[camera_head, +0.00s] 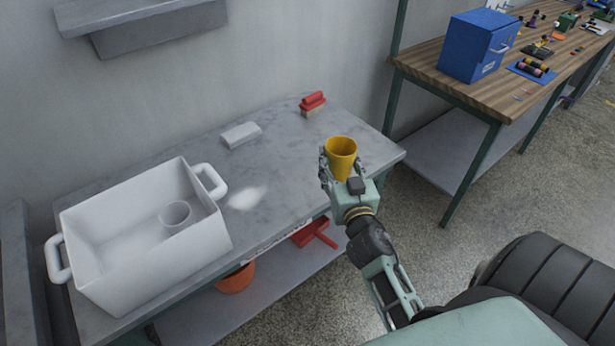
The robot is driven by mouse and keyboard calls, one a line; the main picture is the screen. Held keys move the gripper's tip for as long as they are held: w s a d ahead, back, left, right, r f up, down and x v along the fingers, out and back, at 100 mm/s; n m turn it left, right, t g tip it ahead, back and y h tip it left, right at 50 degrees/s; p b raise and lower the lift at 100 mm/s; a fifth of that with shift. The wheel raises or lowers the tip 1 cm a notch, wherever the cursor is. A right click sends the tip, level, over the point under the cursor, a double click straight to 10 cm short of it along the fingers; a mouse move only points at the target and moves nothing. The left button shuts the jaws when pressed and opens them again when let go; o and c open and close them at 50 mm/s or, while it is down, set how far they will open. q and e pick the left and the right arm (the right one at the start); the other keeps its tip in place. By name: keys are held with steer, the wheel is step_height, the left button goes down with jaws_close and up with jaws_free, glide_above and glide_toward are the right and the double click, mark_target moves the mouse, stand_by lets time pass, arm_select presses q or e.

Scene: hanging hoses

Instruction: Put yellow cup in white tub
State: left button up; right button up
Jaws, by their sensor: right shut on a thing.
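The yellow cup (341,158) is upright in my right gripper (341,165), over the right end of the grey table. The gripper's fingers are shut around the cup's sides. The white tub (205,247) stands at the left end of the table, with a handle at each end. A white cup-like ring (175,214) shows inside the tub. My right gripper is to the right of the tub, clear of it. My left gripper is not in view.
The grey table (285,150) also carries a small white block (241,134) and a red-topped brush (313,103) at the back. A shelf below holds an orange pot (236,278) and a red dustpan (315,234). A wooden bench (440,78) with a blue box (478,46) stands at right.

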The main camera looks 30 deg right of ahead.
steer(key=w+f+b, duration=0.1)
steer(key=w+f, duration=0.1)
steer(key=w, duration=0.1)
steer(key=w+a+f+b, duration=0.1)
steer(key=w+f, duration=0.1)
steer(key=w, duration=0.1)
steer(key=w+f+b, duration=0.1)
steer(key=w+f, duration=0.1)
steer(key=w, duration=0.2)
steer(key=shift+w+a+f, duration=0.1)
steer(key=shift+a+f, duration=0.15)
steer(key=shift+a, duration=0.15)
steer(key=shift+w+a+f+b, duration=0.1)
steer(key=shift+w+f+b, duration=0.15)
steer(key=shift+w+b, duration=0.15)
steer(key=shift+w+f+b, duration=0.1)
steer(key=shift+f+b, duration=1.25)
steer(key=shift+f, duration=0.35)
steer(key=shift+f, duration=0.2)
steer(key=o, duration=0.9)
steer(key=shift+r, duration=0.1)
steer(key=o, duration=0.3)
